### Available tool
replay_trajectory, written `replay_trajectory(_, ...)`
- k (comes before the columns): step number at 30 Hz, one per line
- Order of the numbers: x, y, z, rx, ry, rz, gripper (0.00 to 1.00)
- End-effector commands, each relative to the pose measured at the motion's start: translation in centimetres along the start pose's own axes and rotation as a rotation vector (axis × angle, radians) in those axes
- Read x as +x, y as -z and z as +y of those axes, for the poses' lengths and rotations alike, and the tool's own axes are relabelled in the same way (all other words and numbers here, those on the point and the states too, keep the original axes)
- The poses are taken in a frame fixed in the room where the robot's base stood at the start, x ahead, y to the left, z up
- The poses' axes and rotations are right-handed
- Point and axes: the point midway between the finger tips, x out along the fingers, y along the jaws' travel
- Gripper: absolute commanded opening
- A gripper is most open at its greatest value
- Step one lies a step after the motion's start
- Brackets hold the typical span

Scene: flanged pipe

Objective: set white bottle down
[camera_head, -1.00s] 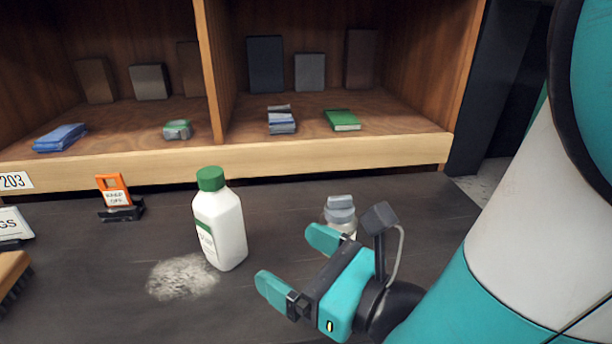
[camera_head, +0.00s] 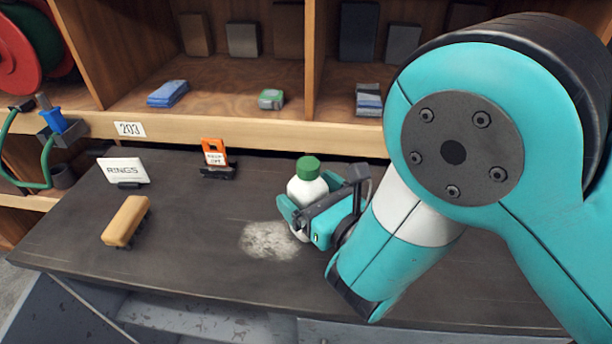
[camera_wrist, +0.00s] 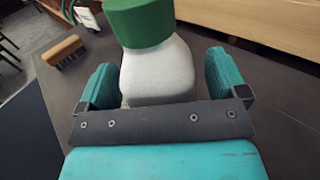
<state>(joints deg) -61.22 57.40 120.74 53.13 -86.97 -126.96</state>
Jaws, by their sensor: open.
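The white bottle (camera_head: 308,186) with a green cap stands upright on the dark bench top (camera_head: 190,227), beside a pale powdery patch. My gripper (camera_head: 289,214) is open at the bottle, with its teal fingers to either side of it. In the wrist view the white bottle (camera_wrist: 158,72) stands between the two spread fingertips (camera_wrist: 162,80), with a gap visible on both sides. The lower part of the bottle is partly hidden by my gripper.
A brush (camera_head: 126,221) and a RINGS sign (camera_head: 124,170) are on the left of the bench. An orange-topped tag holder (camera_head: 215,158) stands near the back. A wooden shelf (camera_head: 255,133) runs behind. The pale powder patch (camera_head: 268,241) lies left of the bottle.

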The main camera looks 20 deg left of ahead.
Motion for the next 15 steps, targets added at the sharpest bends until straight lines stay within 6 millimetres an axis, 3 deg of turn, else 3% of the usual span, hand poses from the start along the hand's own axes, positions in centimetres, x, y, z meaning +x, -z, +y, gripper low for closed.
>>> replay_trajectory(8,0.31,0.10,-0.05,0.002,0.004,0.001,0.92)
replay_trajectory(11,0.34,0.10,0.03,0.001,0.002,0.001,0.73)
replay_trajectory(15,0.32,0.09,0.00,0.001,0.003,0.001,0.41)
